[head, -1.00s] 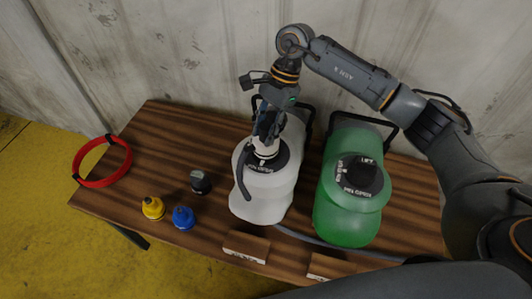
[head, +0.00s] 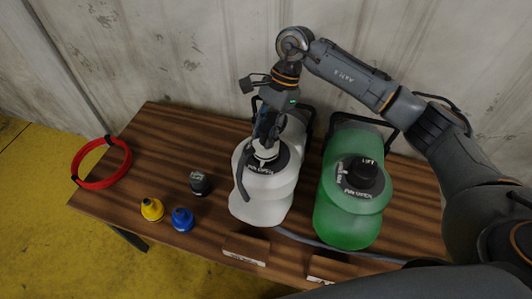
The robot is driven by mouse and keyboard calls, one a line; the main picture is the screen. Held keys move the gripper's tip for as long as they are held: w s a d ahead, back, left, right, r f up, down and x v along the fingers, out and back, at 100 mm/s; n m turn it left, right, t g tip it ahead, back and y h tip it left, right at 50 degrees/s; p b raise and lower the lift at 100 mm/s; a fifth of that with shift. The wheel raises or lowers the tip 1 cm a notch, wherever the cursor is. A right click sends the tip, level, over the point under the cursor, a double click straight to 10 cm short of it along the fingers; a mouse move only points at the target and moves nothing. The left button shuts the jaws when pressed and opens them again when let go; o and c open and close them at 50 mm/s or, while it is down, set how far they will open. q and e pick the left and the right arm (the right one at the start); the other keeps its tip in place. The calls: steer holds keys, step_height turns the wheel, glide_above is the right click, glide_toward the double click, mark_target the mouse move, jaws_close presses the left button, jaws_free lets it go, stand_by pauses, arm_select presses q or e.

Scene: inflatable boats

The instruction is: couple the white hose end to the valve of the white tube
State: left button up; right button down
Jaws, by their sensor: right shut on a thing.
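The white tube (head: 258,208) lies on the wooden table, with a dark round valve collar with lettering (head: 262,168) on its top. My right gripper (head: 265,143) points down over this valve and is shut on the white hose end (head: 265,153). The hose end sits at or just above the valve. I cannot tell whether it is seated, as the fingers hide part of the joint. A grey hose (head: 241,183) curves down from it over the left side of the white tube. My left gripper is not in view.
A green tube (head: 345,225) with a black valve cap (head: 364,174) stands close on the right. Yellow (head: 152,210), blue (head: 183,220) and dark (head: 200,184) fittings stand to the left. A red ring (head: 76,170) overhangs the left edge. The table (head: 160,140) is clear at back left.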

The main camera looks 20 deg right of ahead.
steer(key=shift+f+b, duration=0.5)
stand_by(0.5)
steer(key=m+t, duration=0.1)
steer(key=m, duration=0.3)
steer(key=shift+t, duration=0.3)
steer(key=shift+f+m+t, duration=0.1)
steer(key=shift+m+t, duration=0.3)
steer(key=shift+m, duration=0.6)
steer(key=shift+m+t+b, duration=0.35)
steer(key=shift+m+t, duration=0.05)
steer(key=shift+m, duration=0.7)
steer(key=m+t, duration=0.1)
steer(key=m, duration=0.3)
steer(key=shift+w+h+b, duration=0.1)
steer(key=shift+h+b, duration=0.2)
steer(key=shift+b, duration=0.05)
